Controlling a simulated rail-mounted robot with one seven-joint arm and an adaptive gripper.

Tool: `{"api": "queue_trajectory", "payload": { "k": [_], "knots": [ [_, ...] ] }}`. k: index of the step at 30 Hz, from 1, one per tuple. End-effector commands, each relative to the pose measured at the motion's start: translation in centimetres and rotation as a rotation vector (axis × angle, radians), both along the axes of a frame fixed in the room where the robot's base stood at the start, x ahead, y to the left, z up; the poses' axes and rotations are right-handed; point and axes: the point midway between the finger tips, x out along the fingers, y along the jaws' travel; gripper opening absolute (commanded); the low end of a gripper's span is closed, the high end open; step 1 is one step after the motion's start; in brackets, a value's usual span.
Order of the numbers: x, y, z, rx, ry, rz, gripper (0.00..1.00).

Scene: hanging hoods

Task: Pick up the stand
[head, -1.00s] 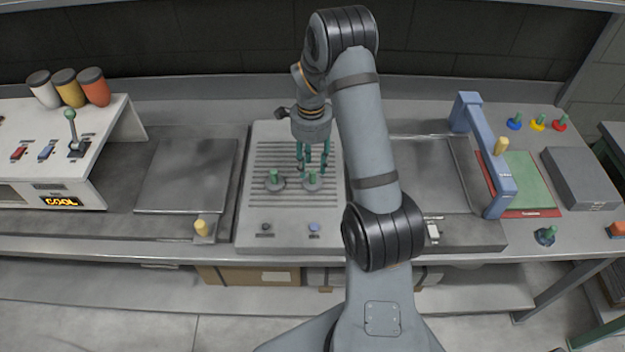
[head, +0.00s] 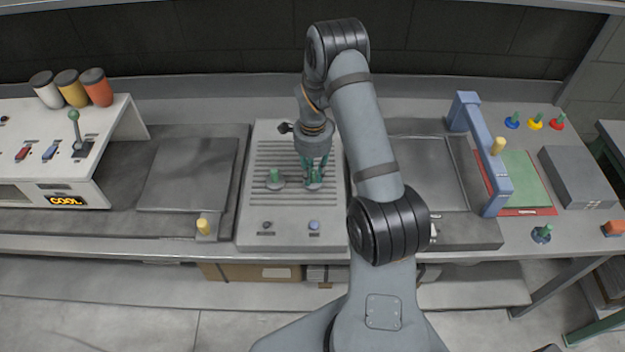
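Two small stands with green upright handles are on the grey ribbed plate (head: 284,228) in the middle of the bench. The left stand (head: 275,181) is in clear view with nothing touching it. My gripper (head: 313,181) points down at the right stand (head: 308,186), with its teal fingers around the green handle. The fingers hide most of that handle and part of its base. I cannot tell whether they are shut on it. The right stand appears to rest on the plate.
A blue arch (head: 481,150) stands to the right, near a green mat and a grey box (head: 577,177). Another green-handled piece (head: 541,234) sits near the front right. A white console (head: 85,160) with a lever is at left. A flat dark panel (head: 188,175) lies between.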

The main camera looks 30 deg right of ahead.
Motion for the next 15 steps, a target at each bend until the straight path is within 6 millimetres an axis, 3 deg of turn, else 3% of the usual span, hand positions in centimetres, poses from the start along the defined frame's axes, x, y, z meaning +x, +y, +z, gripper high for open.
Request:
{"api": "queue_trajectory", "payload": {
  "k": [9,15],
  "knots": [
    [0.00,0.00,0.01,0.000,0.000,0.000,0.00],
    [0.00,-0.01,0.02,0.000,0.000,0.000,0.00]
  ]
}}
